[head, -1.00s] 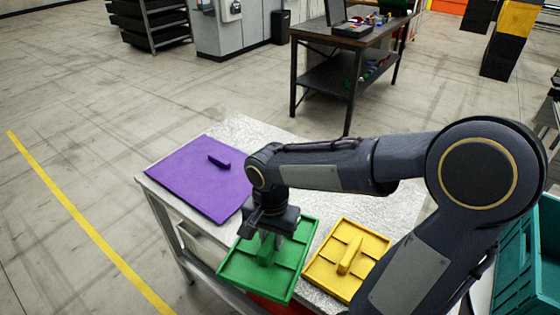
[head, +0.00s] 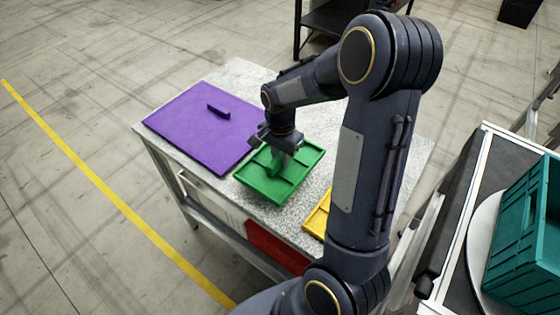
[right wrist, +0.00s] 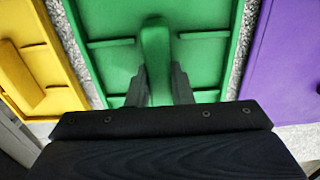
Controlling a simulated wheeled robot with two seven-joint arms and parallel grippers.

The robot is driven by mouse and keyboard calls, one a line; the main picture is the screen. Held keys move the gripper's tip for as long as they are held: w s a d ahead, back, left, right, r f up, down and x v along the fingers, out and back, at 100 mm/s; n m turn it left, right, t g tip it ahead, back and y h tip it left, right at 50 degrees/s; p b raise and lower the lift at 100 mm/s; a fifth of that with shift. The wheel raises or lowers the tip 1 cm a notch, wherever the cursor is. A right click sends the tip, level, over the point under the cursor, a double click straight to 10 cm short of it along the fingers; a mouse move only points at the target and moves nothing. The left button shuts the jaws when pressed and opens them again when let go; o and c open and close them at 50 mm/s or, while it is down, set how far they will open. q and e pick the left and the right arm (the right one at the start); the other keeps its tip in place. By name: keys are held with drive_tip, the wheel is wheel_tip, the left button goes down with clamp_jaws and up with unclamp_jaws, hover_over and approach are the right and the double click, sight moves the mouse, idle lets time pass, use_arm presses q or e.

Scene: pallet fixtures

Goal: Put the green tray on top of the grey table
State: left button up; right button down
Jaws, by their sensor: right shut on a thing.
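The green tray (head: 265,185) is at the grey speckled table (head: 245,75), between a purple tray and a yellow tray. My right gripper (head: 282,158) is above it and shut on its upright middle handle. In the right wrist view the two fingers (right wrist: 158,88) clasp the green handle, and the green tray (right wrist: 205,60) fills the middle. I cannot tell whether the tray touches the table top or hangs just above it. My left gripper is not in view.
A purple tray (head: 195,130) lies on the table left of the green one. A yellow tray (head: 318,217) lies to the right, partly behind my arm. A teal crate (head: 525,240) stands on a separate surface at right. A dark workbench (head: 325,20) is behind.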

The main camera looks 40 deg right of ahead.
sight(280, 163)
drive_tip(key=shift+w+d+f, duration=0.15)
drive_tip(key=shift+w+f, duration=0.05)
drive_tip(key=shift+f, duration=0.05)
drive_tip(key=shift+w+f, duration=0.2)
drive_tip(key=shift+f, duration=1.55)
drive_tip(key=shift+f, duration=0.2)
drive_tip(key=c, duration=1.3)
unclamp_jaws()
drive_tip(key=shift+r, duration=0.15)
